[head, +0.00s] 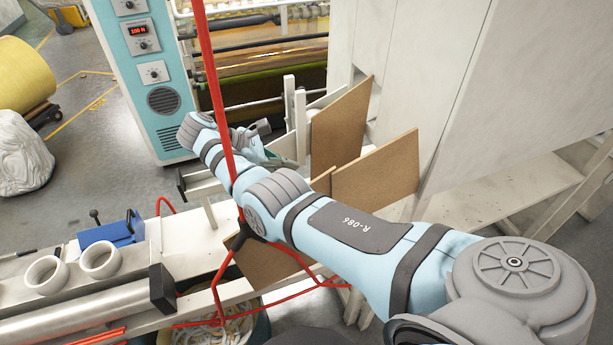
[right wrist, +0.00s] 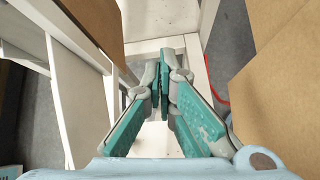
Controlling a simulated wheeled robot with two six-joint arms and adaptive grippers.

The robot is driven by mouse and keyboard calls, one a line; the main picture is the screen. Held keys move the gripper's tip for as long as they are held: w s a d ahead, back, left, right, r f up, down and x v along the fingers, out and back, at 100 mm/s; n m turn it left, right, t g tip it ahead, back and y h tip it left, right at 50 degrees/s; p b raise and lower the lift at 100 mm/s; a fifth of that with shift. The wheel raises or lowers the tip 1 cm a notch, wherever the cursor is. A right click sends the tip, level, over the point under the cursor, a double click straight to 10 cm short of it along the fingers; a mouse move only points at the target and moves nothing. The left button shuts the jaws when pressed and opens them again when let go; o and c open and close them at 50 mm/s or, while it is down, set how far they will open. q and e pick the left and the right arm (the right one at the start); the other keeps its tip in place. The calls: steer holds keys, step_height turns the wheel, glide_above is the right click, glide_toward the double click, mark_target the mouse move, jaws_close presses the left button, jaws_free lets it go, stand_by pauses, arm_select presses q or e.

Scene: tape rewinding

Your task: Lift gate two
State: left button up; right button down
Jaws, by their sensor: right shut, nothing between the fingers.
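Several brown board panels stand by the white frame, and I cannot tell by any label which is gate two. One tilted brown board (head: 340,128) stands farthest back, and another brown board (head: 378,172) stands nearer and to the right. My right gripper (head: 292,163) is just left of these boards, low by the white frame, shut and empty. In the right wrist view the shut fingers (right wrist: 166,62) point into a white channel, with one brown board (right wrist: 97,22) at upper left and a larger brown board (right wrist: 285,95) at right. My left gripper is not in view.
A teal control cabinet (head: 150,75) stands behind. White tape rolls (head: 46,274) and a blue block (head: 111,232) sit on the bench at left. A white panelled housing (head: 430,80) rises at right.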

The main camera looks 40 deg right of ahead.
steer(key=s+f+m+t+y, duration=0.1)
steer(key=s+f, duration=0.4)
steer(key=f, duration=0.6)
steer(key=shift+f+m+y, duration=0.2)
steer(key=shift+m+y, duration=0.5)
steer(key=shift+m, duration=0.4)
steer(key=shift+f, duration=0.1)
